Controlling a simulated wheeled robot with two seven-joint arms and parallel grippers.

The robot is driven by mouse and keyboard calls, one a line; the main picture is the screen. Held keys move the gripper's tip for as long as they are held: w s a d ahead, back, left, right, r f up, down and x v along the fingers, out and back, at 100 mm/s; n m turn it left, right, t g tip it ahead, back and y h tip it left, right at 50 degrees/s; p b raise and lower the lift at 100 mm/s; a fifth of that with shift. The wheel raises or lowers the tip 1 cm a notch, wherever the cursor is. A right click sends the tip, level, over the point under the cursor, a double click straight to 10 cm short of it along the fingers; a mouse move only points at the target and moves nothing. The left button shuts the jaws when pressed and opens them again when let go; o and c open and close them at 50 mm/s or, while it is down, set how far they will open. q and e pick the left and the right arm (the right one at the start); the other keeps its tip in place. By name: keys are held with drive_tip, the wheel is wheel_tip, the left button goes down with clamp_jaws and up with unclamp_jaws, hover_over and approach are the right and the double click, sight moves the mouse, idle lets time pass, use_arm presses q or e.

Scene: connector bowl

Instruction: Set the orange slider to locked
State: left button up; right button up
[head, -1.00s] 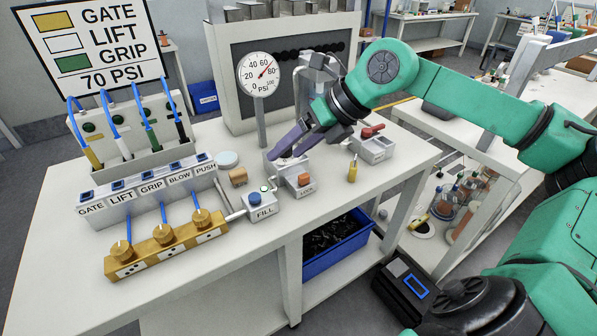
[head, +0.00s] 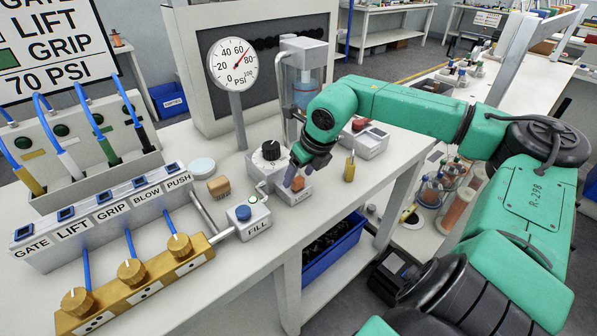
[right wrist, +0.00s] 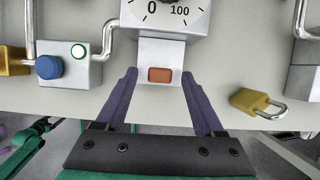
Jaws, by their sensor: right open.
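The orange slider (right wrist: 159,75) sits on the small light-grey lock block (right wrist: 160,52), just in front of the dial box, in the right wrist view. In the head view the slider (head: 298,184) shows partly beside my gripper, and the block's label is partly covered. My right gripper (right wrist: 159,80) is open, with its two purple fingers spread to either side of the block's front. The fingers look apart from the slider, and the gap in height cannot be told. In the head view my right gripper (head: 291,178) points down at the block. My left gripper is out of view.
The FILL box (head: 248,217) with a blue knob stands left of the block. A dial box (head: 268,160) stands behind it. A brass padlock (right wrist: 256,103) lies to the right. A gauge (head: 233,64) and a box with a red lever (head: 367,137) are nearby.

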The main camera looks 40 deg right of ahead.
drive_tip(key=shift+w+f, duration=0.15)
drive_tip(key=shift+f, duration=0.5)
clamp_jaws()
idle(1.0)
